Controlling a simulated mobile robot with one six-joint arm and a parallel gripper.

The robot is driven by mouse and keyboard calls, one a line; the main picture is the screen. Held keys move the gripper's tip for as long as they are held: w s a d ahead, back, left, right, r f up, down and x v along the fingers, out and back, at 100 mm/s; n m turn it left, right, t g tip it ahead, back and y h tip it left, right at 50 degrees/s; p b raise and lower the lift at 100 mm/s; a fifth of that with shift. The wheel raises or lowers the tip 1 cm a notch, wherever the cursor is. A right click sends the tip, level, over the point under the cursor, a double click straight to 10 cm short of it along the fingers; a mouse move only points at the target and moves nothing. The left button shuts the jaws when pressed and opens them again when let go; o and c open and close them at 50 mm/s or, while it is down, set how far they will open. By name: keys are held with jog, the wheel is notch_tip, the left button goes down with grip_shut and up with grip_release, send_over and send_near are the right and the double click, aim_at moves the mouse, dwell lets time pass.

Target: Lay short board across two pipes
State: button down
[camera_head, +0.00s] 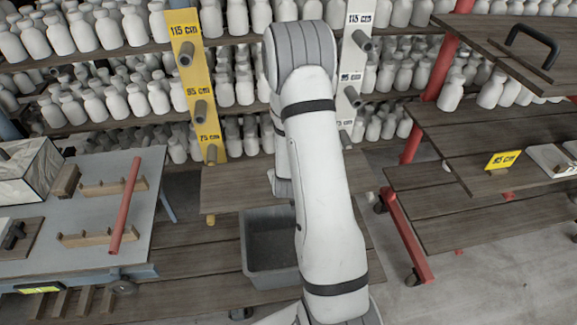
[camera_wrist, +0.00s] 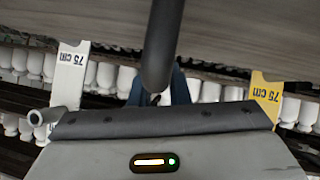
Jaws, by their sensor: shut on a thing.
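A short wooden board (camera_head: 238,187) hangs level in the head view, partly behind my arm and in front of the yellow post's foot. Its surface fills the top of the wrist view (camera_wrist: 245,30). My gripper (camera_wrist: 160,96) has blue jaws shut on the board's dark bar handle (camera_wrist: 162,45); the head view hides this grip. A yellow post (camera_head: 194,85) and a white post (camera_head: 352,60) each carry stub pipes at labelled heights. The lowest yellow-post pipe (camera_head: 211,155) is marked 75 cm. I see no contact between board and pipes.
Shelves of white bottles (camera_head: 100,100) fill the back. A grey bin (camera_head: 262,272) stands below the board. At left is a table (camera_head: 60,210) with a red tube (camera_head: 126,205). At right, red-framed shelving (camera_head: 405,240) holds a board with a black handle (camera_head: 532,45).

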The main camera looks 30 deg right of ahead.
jog(key=shift+f, duration=0.1)
jog(key=c, duration=1.4)
grip_release()
jog(key=shift+o, duration=0.2)
jog(key=r+p+v, duration=0.1)
jog(key=p+v, duration=0.4)
jog(key=v, duration=0.5)
jog(key=shift+w+d, duration=0.15)
jog(key=shift+w, duration=0.15)
